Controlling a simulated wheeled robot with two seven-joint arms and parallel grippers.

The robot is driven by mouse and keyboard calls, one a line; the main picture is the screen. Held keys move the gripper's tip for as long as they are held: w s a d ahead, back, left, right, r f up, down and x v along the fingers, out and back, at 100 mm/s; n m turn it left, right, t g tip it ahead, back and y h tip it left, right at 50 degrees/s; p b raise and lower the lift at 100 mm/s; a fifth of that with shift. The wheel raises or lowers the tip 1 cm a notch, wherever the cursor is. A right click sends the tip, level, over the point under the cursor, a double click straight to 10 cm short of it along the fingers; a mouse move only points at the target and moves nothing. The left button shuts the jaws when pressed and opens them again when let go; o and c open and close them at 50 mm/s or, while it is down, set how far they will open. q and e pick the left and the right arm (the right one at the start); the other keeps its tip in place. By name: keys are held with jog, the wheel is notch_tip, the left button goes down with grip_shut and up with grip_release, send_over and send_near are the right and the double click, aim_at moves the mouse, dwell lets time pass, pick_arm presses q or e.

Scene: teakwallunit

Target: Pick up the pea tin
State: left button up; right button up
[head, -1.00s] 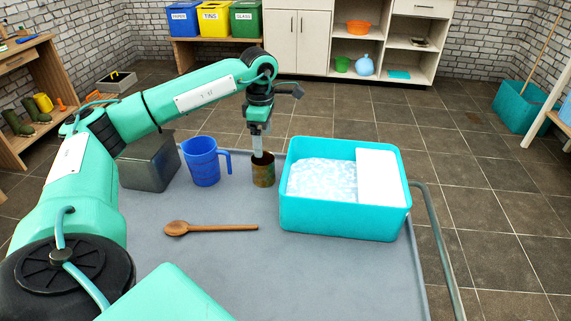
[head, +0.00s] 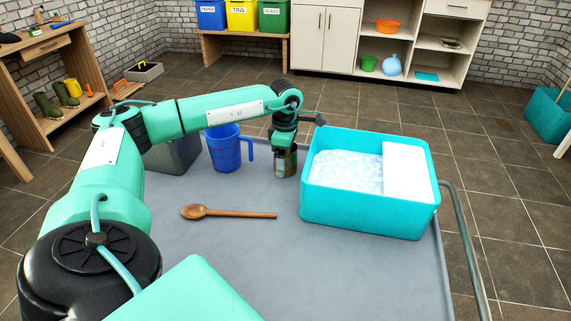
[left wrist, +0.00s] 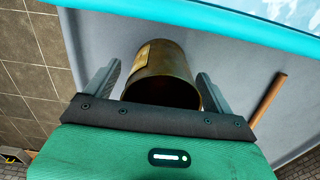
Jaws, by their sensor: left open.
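The pea tin (head: 284,168) is a small dark, brownish can standing on the grey table top, between the blue jug and the turquoise tub. My left gripper (head: 285,158) has come down over it from above, and partly hides it. In the left wrist view the tin (left wrist: 162,72) shows its open, dark round mouth and a paler label patch. The two fingers of my left gripper (left wrist: 157,88) stand open on either side of it, with a gap visible at each side. My right gripper is not in view.
The turquoise tub (head: 320,203) of ice-like stuff with a white slab stands close to the right of the tin. The blue jug (head: 226,150) and a grey bin (head: 178,158) stand to the left. A wooden spoon (head: 235,214) lies in front. The table front (head: 270,270) is clear.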

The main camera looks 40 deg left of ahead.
pick_arm(q)
jog(key=shift+f, duration=0.85)
jog(key=shift+r, duration=0.1)
jog(key=shift+c, duration=0.2)
jog(key=c, duration=1)
jog(key=shift+c, duration=0.2)
